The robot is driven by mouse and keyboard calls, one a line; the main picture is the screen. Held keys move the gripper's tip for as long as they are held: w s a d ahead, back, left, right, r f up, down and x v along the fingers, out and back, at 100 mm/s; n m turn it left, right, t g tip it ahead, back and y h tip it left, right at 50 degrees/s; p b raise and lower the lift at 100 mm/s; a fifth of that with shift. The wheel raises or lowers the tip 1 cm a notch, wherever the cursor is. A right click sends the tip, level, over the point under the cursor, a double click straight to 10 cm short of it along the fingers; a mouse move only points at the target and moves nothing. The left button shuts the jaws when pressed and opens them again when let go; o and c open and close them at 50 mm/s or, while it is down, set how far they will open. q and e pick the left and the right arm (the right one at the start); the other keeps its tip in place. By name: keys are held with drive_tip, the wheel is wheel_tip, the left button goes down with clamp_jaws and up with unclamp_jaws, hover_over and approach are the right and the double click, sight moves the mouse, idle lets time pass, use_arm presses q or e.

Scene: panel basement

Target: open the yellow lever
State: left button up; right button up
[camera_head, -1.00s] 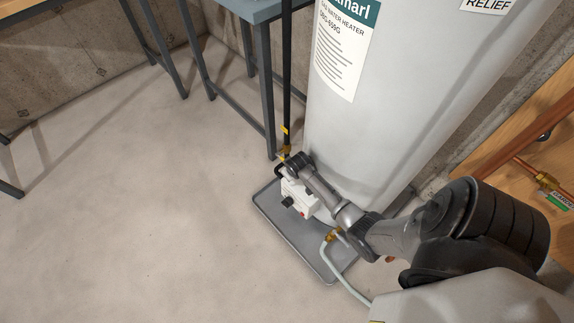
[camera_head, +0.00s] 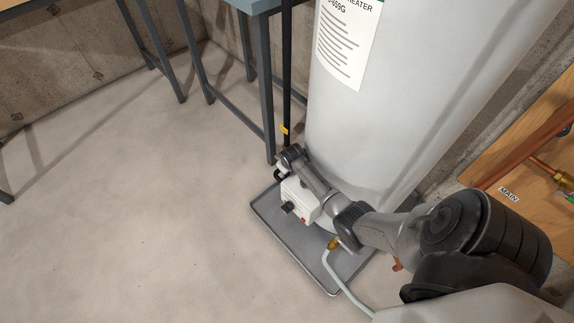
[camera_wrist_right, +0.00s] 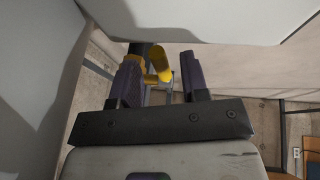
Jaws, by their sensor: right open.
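In the right wrist view a yellow lever (camera_wrist_right: 159,63) shows between the two fingertips of my right gripper (camera_wrist_right: 162,76), nearer the left finger. The fingers are apart. A dark pipe stands just behind the lever. In the head view my right gripper (camera_head: 281,168) is low beside the water heater, at the foot of the black pipe (camera_head: 287,75). A small yellow piece (camera_head: 285,130) shows on that pipe above the gripper; I cannot tell whether it is the lever. Contact with the lever cannot be made out. My left gripper is not in view.
The large water heater (camera_head: 390,110) stands right behind my right arm. A white control box (camera_head: 299,199) with a black knob is just below the gripper, over a grey drain pan (camera_head: 285,243). A table leg (camera_head: 266,100) stands close left. The floor at left is clear.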

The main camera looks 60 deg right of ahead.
drive_tip(key=shift+c, duration=0.2)
clamp_jaws()
idle(0.3)
